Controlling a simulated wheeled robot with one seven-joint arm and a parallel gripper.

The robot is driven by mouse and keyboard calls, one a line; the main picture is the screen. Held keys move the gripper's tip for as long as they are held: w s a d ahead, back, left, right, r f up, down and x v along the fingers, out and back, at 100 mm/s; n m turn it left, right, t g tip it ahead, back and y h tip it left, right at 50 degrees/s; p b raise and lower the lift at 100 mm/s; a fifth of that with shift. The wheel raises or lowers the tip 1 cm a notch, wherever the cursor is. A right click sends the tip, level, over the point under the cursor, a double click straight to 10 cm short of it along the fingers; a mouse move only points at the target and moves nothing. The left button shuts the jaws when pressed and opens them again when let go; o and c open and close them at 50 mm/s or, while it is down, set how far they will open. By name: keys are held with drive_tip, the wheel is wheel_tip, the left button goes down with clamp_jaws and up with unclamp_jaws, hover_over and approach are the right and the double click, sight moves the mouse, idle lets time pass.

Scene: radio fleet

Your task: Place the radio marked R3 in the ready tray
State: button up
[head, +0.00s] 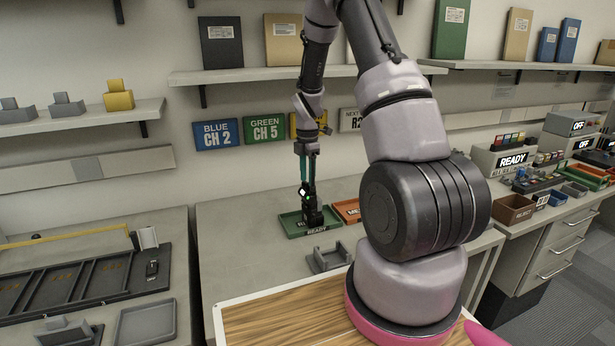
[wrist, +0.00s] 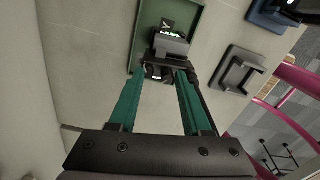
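My gripper (head: 308,183) points down over the green ready tray (head: 293,231), with its teal fingers on either side of a dark radio (head: 313,212). The radio stands upright, and a small green light shows on it. The tray's front label reads READY. In the wrist view the radio (wrist: 171,46) is at the fingertips (wrist: 168,72), over the green tray (wrist: 198,22). The fingers appear closed on it. I cannot tell whether its base touches the tray floor. Its R3 mark is not readable.
An orange tray (head: 347,209) lies right beside the green one. A grey cradle (head: 328,259) stands in front; it also shows in the wrist view (wrist: 238,70). A black slotted rack (head: 85,281) with a small dark device is on the left bench. Bench left of the tray is clear.

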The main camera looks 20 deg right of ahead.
drive_tip(key=s+a+r+m+t, duration=0.1)
drive_tip(key=s+r+m, duration=0.15)
drive_tip(key=r, duration=0.75)
drive_tip(key=s+a+r+m+t, duration=0.1)
drive_tip(key=s+r+m, duration=0.15)
drive_tip(key=r, duration=0.85)
drive_tip(key=s+a+r+m+t, duration=0.1)
drive_tip(key=s+a+r+m, duration=0.1)
drive_tip(key=s+r+m, duration=0.2)
drive_tip(key=s+a+r+m+t+y, duration=0.1)
drive_tip(key=s+r+m, duration=0.3)
drive_tip(key=s+m, duration=0.5)
drive_tip(key=s+a+r+m+t+y, duration=0.1)
drive_tip(key=s+a+r+m+t, duration=0.2)
drive_tip(key=s, duration=0.6)
wheel_tip(320, 180, up, 2)
drive_tip(key=m, duration=0.3)
drive_tip(key=shift+s+a, duration=0.15)
drive_tip(key=shift+a, duration=0.05)
